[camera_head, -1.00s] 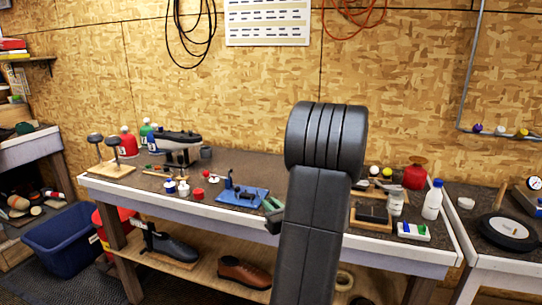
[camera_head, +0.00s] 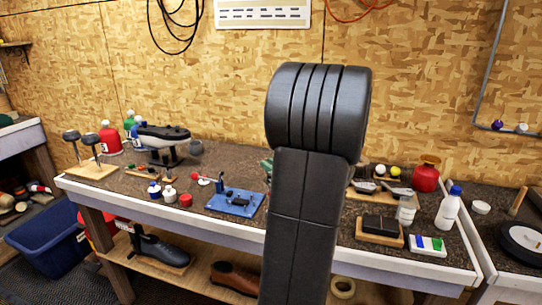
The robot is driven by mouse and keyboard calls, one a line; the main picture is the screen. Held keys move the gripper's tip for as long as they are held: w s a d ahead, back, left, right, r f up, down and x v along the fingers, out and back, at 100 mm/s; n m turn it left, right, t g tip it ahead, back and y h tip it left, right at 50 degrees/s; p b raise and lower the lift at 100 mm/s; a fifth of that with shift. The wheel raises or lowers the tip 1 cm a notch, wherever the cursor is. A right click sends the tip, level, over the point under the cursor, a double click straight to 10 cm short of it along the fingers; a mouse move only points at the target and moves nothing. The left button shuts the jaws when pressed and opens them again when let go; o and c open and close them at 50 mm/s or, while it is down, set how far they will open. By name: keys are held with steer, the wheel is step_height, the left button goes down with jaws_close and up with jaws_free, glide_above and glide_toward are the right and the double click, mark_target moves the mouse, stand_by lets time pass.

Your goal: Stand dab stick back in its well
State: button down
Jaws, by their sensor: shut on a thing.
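My arm (camera_head: 312,185) stands large in the middle of the view and hides the bench behind it. My gripper and whatever it holds are hidden behind the arm. I cannot make out the dab stick. A blue tray (camera_head: 222,204) with a dark fixture on it lies left of the arm. Small bottles (camera_head: 169,193) and a red pot (camera_head: 185,200) stand left of the tray. A small red-tipped thing (camera_head: 194,176) lies behind them. I cannot tell which of these has the well. A bit of green (camera_head: 267,165) shows at the arm's left edge, unclear what.
Two club heads stand on a wooden block (camera_head: 92,170) at the bench's left end. A vise-like machine (camera_head: 163,140) stands at the back. Right of the arm are a wooden tray (camera_head: 395,240), white bottles (camera_head: 449,208) and a red can (camera_head: 426,177).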

steer(key=shift+w+f, duration=0.1)
steer(key=shift+w, duration=0.35)
steer(key=shift+s+f+b, duration=0.2)
steer(key=shift+f+b, duration=0.1)
steer(key=shift+b, duration=0.15)
steer(key=shift+f+b, duration=2.05)
steer(key=shift+f, duration=0.6)
steer(key=shift+f+b, duration=0.55)
steer(key=shift+f, duration=0.1)
steer(key=shift+f, duration=0.15)
steer(key=shift+f+b, duration=0.6)
steer(key=shift+b, duration=0.05)
steer(key=c, duration=1.3)
jaws_free()
